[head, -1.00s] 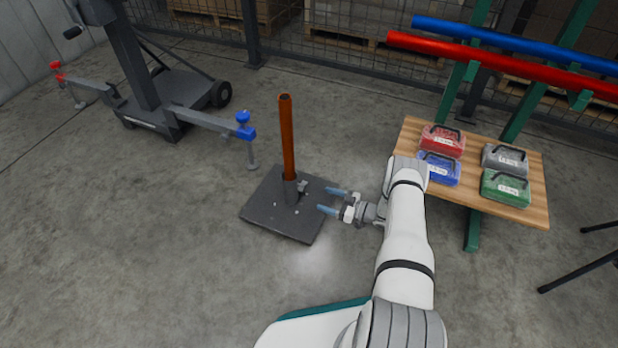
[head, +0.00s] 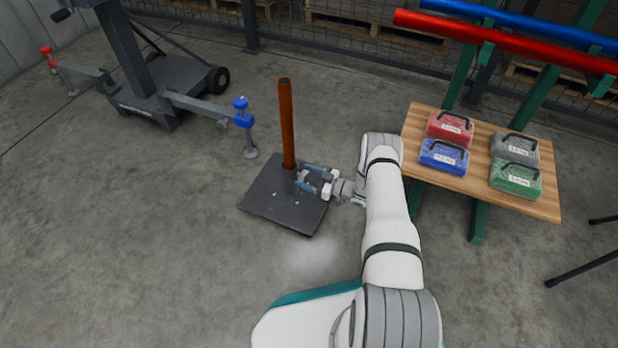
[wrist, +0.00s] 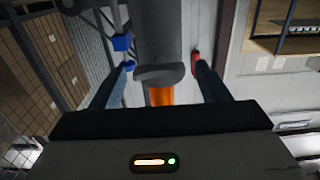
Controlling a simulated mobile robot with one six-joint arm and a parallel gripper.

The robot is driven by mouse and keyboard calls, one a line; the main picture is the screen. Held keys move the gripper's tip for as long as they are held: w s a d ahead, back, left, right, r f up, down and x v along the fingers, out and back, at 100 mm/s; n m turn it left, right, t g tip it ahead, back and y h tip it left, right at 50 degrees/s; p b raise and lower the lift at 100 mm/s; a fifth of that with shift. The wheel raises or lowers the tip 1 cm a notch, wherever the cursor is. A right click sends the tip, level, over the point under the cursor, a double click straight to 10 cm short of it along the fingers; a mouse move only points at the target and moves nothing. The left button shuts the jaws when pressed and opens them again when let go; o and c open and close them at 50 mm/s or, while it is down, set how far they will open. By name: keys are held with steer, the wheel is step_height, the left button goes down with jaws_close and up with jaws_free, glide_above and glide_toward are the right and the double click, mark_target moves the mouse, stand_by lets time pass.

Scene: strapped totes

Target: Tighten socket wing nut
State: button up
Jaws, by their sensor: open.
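A rust-orange pole (head: 287,125) stands upright in a short dark socket (head: 289,182) on a square dark base plate (head: 270,208). My gripper (head: 302,177) has reached the right side of the socket, with its blue-grey fingers apart. In the wrist view, the open fingers (wrist: 162,68) lie on either side of the grey socket (wrist: 158,30), with gaps visible. The orange pole shows below it (wrist: 160,97).
A wooden table (head: 420,125) at the right carries red, blue, grey and green cases. Red (head: 500,42) and blue bars lie on a green rack behind. A wheeled stand (head: 165,85) with clamp arms is at the left. Open floor surrounds the plate.

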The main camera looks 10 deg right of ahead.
steer(key=shift+c, duration=0.6)
steer(key=c, duration=0.9)
